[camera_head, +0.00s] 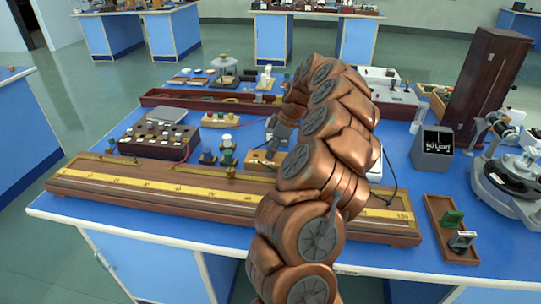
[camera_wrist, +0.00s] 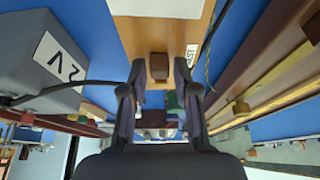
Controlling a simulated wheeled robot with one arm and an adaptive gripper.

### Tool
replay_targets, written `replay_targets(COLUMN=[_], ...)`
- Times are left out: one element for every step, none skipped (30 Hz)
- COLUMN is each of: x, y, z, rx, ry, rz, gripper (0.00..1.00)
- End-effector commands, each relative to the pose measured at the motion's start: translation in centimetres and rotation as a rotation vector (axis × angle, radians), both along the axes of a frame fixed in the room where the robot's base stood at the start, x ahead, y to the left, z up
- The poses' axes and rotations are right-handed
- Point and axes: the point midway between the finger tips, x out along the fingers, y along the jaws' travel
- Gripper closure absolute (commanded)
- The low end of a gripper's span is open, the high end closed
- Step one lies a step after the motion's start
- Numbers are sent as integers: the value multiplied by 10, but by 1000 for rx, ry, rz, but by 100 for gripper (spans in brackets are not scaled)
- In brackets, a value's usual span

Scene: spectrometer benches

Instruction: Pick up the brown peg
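The brown peg (camera_wrist: 158,66) is a small block with rounded corners, seen in the wrist view against a light wooden board (camera_wrist: 150,32). My gripper (camera_wrist: 159,72) is open, with one dark finger on each side of the peg. Narrow gaps show between the peg and both fingers, so it does not look gripped. In the head view my gripper (camera_head: 268,148) points down at the small wooden board (camera_head: 255,163), partly hidden by my copper-coloured arm. I cannot make out the peg clearly there.
A grey box marked 2V (camera_wrist: 58,62) stands left of my gripper in the wrist view, with a black cable beside it. In the head view a long ruler board (camera_head: 150,190) lies in front. Green and blue terminals (camera_head: 227,157) stand left of my gripper.

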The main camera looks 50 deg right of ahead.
Motion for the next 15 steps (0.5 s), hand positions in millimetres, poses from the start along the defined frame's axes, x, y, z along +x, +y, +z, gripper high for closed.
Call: replay_targets(x=[0,0,0,0,0,0,0,0,0,0,0,0,0,0,0], y=[0,0,0,0,0,0,0,0,0,0,0,0,0,0,0], z=[0,0,0,0,0,0,0,0,0,0,0,0,0,0,1], rx=[0,0,0,0,0,0,0,0,0,0,0,0,0,0,0], ry=[0,0,0,0,0,0,0,0,0,0,0,0,0,0,0], rz=[0,0,0,0,0,0,0,0,0,0,0,0,0,0,0], gripper=[78,81,85,89,92,96,99,100,100,100,100,100,100,100,100])
